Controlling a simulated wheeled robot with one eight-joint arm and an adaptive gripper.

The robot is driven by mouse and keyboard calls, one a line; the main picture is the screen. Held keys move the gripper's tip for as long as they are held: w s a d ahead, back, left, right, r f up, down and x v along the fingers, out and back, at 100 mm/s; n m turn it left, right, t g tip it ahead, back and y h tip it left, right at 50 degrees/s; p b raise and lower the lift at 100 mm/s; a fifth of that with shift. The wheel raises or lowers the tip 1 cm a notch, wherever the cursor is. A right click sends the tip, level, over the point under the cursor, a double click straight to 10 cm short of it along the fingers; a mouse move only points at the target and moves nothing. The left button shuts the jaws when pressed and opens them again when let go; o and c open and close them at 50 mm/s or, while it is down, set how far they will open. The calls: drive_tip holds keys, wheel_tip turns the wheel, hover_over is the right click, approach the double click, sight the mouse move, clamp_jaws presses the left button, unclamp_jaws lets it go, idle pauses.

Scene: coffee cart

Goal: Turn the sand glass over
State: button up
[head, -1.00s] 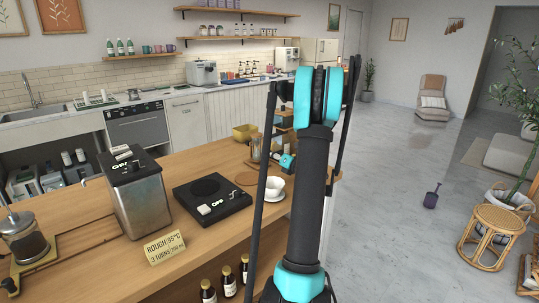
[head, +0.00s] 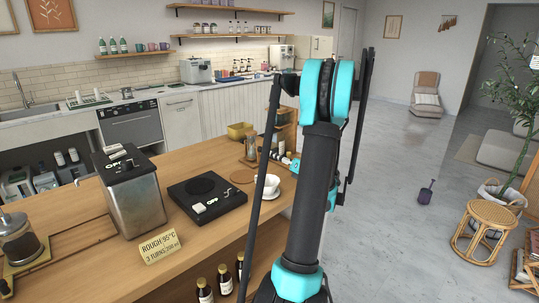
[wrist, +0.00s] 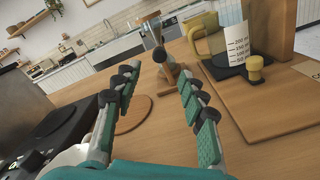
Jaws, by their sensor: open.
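In the wrist view, what looks like the sand glass (wrist: 160,57), a slim glass in a wooden frame, stands on the counter beyond my fingertips. My gripper (wrist: 157,76) is open and empty. Its two teal-padded fingers point toward the sand glass, which shows in the gap between them, still apart from them. In the head view my arm hides most of the gripper. The sand's level is too small to tell.
A round cork coaster (wrist: 134,113) lies under the left finger's side.

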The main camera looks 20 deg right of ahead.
drive_tip(key=shift+v, duration=1.9)
